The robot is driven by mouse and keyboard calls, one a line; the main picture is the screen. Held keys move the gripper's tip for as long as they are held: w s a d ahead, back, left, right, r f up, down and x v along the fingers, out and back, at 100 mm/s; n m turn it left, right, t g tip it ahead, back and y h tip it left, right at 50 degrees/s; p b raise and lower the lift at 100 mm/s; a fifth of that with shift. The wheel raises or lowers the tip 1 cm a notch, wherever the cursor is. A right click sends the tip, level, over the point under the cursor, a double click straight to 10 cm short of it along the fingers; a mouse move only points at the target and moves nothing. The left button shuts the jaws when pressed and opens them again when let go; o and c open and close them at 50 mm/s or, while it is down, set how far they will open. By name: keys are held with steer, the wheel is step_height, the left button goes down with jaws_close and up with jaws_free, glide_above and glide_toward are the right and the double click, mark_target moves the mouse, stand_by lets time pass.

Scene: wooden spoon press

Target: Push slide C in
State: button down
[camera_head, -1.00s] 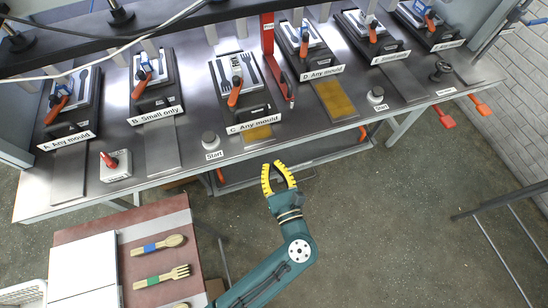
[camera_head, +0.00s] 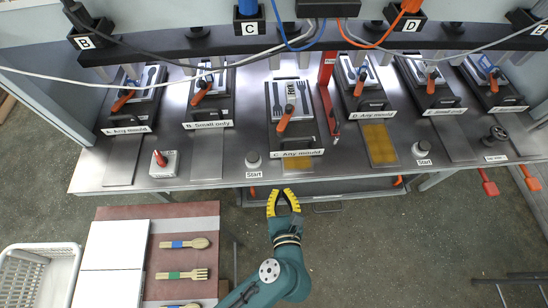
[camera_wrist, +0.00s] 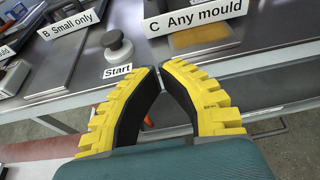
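Slide C (camera_head: 312,138) is a dark tray on the bench with a black front handle, a red-orange lever and a light mould panel showing fork shapes. Its front sign (camera_head: 297,153) reads "C Any mould", and the sign also shows at the top of the wrist view (camera_wrist: 195,16). Slide C stands farther forward than its neighbours and partly covers a yellow plate (camera_head: 298,165). My gripper (camera_head: 280,191) is empty, in front of the bench edge and below slide C, not touching it. In the wrist view its yellow-and-black fingers (camera_wrist: 159,68) curve together, tips almost meeting.
A round Start button (camera_head: 253,159) stands left of slide C's front. A lower table with wooden cutlery (camera_head: 187,243) is at the left; the floor at right is mostly clear.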

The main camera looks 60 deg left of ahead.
mark_target(278, 156)
steer(key=x, duration=0.3)
steer(key=b+x, duration=0.1)
steer(key=x, duration=0.3)
steer(key=r+b+x, duration=0.1)
steer(key=x, duration=0.3)
steer(key=shift+w+a, duration=0.1)
steer(key=shift+a, duration=0.15)
steer(key=shift+a+r, duration=0.1)
steer(key=shift+a, duration=0.05)
steer(key=shift+w, duration=0.15)
